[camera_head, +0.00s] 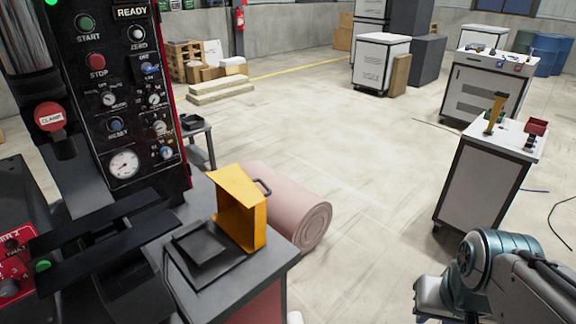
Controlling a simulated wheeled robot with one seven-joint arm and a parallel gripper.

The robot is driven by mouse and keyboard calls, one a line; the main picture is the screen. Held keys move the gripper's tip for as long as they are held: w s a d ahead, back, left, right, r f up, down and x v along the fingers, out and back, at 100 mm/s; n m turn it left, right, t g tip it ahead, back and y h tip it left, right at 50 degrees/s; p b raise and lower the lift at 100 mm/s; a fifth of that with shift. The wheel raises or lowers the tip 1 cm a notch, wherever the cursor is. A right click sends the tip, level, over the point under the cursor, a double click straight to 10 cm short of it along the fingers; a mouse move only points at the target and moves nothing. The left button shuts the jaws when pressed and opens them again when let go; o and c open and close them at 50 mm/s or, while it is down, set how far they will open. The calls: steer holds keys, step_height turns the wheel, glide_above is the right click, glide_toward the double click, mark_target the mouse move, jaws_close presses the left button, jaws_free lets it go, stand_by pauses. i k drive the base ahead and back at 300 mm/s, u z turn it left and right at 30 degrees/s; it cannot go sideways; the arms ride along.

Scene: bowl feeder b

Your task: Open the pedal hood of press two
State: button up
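A yellow pedal hood (243,209) stands upright at the right of a black pedal base (210,254) on the grey ledge of the press. Its hollow side faces left, and a dark handle (263,187) sticks out on its right. The flat black pedal (202,243) shows uncovered beside it. The press control panel (120,90) rises behind, with a READY sign. My arm shows at the lower right, apart from the hood; my gripper's fingers are not visible.
A pink roll (290,206) lies on the floor right behind the hood. Dark flat bars (110,235) stretch over the ledge at left. A white cabinet (487,170) with small items stands at right. Open floor (370,190) lies between the roll and the cabinet.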

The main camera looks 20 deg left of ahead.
mark_target(242, 207)
steer(key=u, duration=0.6)
steer(key=i, duration=0.95)
steer(key=u, duration=0.25)
